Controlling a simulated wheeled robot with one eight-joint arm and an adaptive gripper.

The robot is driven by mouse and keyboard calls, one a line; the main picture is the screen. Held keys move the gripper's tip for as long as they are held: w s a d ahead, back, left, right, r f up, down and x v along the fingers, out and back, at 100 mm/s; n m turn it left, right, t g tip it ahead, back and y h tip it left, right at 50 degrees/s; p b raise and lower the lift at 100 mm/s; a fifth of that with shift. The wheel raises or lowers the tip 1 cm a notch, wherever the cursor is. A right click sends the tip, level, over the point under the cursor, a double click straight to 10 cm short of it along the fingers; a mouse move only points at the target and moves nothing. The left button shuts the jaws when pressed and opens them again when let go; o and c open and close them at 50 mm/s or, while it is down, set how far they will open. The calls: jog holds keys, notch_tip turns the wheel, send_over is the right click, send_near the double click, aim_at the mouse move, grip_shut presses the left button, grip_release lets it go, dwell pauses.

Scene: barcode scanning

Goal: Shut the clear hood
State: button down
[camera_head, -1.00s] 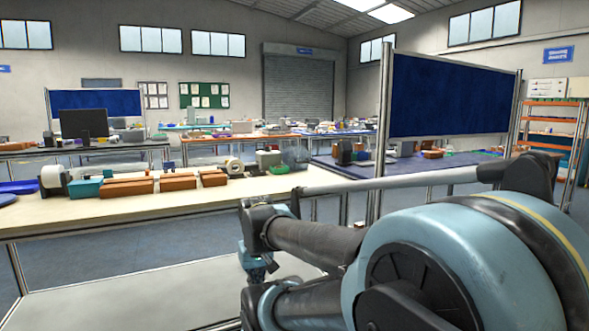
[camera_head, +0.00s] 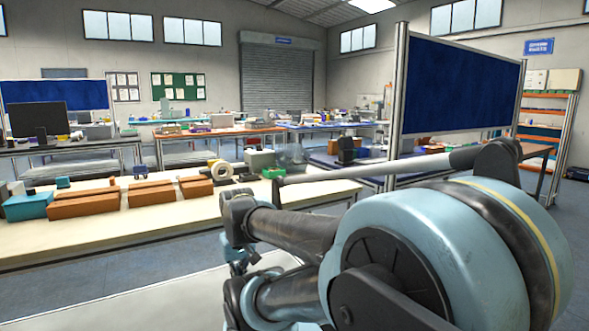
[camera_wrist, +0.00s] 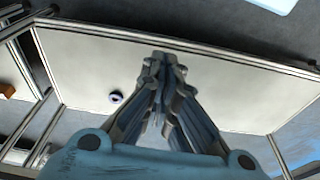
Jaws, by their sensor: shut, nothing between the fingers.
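My gripper (camera_wrist: 164,62) is shut and empty in the wrist view, above a pale tabletop. In the head view only a small teal part of it (camera_head: 238,252) shows below my arm, and its tips are hidden. A faint see-through shape (camera_head: 292,156) stands at the far right of the cream workbench (camera_head: 150,225), behind a green box (camera_head: 273,172). It may be the clear hood, but it is too small to tell whether it is open or shut. My gripper is well apart from it.
Brown boxes (camera_head: 84,203), a teal box (camera_head: 27,206) and a white tape roll (camera_head: 222,171) stand on the workbench. A blue partition (camera_head: 460,85) stands to the right. Grey floor shows between tables.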

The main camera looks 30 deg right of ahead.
jog(key=shift+w+d, duration=0.25)
jog(key=shift+w, duration=0.2)
